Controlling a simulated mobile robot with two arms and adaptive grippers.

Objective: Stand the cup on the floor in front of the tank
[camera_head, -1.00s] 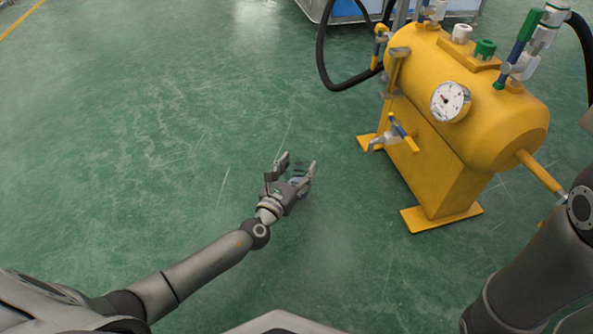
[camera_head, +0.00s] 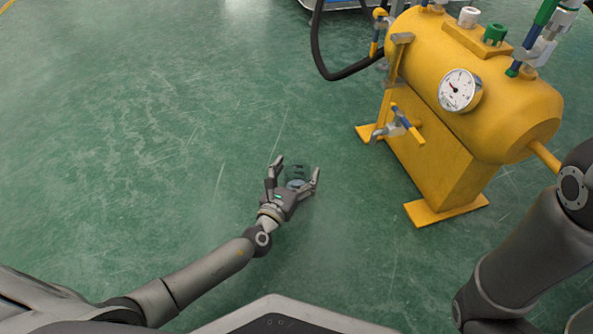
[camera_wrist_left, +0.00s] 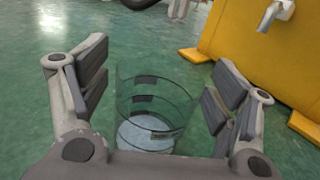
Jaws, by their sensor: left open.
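The cup (camera_head: 296,183) is clear, see-through and has dark marks. It is between the spread fingers of my left gripper (camera_head: 297,167). In the left wrist view the cup (camera_wrist_left: 152,112) is upright, with its open rim toward the top and its pale bottom low in the picture. The left gripper's fingers (camera_wrist_left: 160,90) are open on either side of it, with a gap at least on the left. I cannot tell for sure whether its base touches the floor. The yellow tank (camera_head: 480,85), with a white gauge and a tap, stands to the right. My right gripper is out of view.
The green floor (camera_head: 130,130) is clear to the left and around the cup. The tank's yellow foot (camera_head: 445,209) sticks out at floor level to the right. A black hose (camera_head: 322,55) loops down behind the tank. My right arm crosses the lower right.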

